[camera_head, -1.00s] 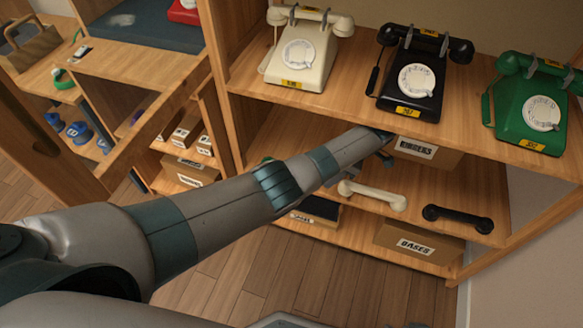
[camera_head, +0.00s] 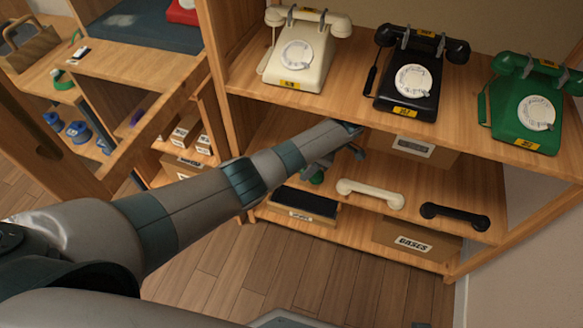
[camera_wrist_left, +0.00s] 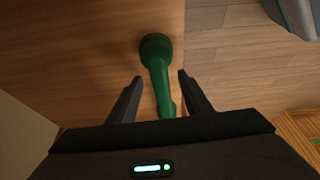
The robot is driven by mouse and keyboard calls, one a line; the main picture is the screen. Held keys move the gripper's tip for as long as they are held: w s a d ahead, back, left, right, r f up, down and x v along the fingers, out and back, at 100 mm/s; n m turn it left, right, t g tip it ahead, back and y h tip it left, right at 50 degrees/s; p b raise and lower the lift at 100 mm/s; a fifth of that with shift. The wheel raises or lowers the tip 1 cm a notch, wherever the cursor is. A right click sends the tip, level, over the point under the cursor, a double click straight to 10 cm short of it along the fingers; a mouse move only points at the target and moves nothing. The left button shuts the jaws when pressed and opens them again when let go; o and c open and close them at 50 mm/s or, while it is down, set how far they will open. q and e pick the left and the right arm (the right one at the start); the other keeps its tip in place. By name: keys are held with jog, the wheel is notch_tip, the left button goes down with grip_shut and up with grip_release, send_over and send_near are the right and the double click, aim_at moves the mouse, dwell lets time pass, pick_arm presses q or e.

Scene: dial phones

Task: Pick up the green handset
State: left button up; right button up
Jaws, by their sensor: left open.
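The green handset (camera_head: 313,176) lies on the middle shelf, left of the cream handset, mostly hidden behind my left arm and gripper in the head view. In the left wrist view the green handset (camera_wrist_left: 158,62) points away from me, with its round far end beyond the fingertips. My left gripper (camera_head: 338,160) is open. In the left wrist view its two fingers (camera_wrist_left: 159,80) stand on either side of the handset's grip, with a gap on each side. I cannot tell how far above the handset they are. My right gripper is not in view.
The cream handset (camera_head: 370,193) and black handset (camera_head: 455,216) lie on the same shelf (camera_head: 415,190). Cream (camera_head: 300,55), black (camera_head: 412,75) and green (camera_head: 528,105) phones stand on the shelf above, over my gripper. Labelled boxes (camera_head: 410,240) sit below.

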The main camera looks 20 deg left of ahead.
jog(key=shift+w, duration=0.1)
pick_arm(q)
jog(key=shift+a, duration=0.35)
jog(key=a, duration=0.4)
jog(key=shift+a, duration=0.1)
jog(key=shift+a+f, duration=0.1)
jog(key=shift+f, duration=0.4)
jog(key=shift+c, duration=0.6)
jog(key=c, duration=1)
grip_shut()
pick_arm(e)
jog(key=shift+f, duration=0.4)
